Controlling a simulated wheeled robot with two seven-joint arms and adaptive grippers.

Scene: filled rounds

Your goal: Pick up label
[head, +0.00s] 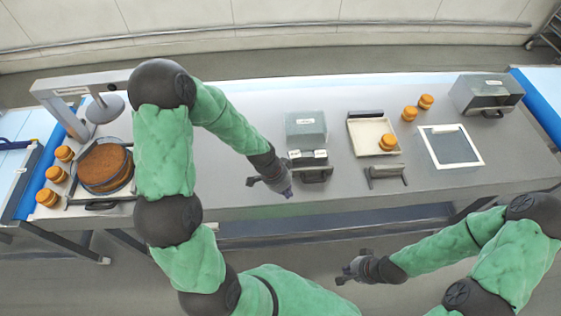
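Two small white labels (320,153) show on the top of a dark dispenser (314,175) near the table's front edge, middle of the head view. They are too small to read. A grey-green box (306,128) with a white label on it stands just behind. My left gripper (271,188) hangs just left of the dispenser, apart from the labels in the picture; nothing shows held in it. My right gripper (350,274) is in front of the table, low in the view, with nothing seen in it. Finger opening is too small to judge on both.
A white-framed dark panel (451,147) and a grey machine (487,92) are at right. A round brown filled pan (104,166) is at left.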

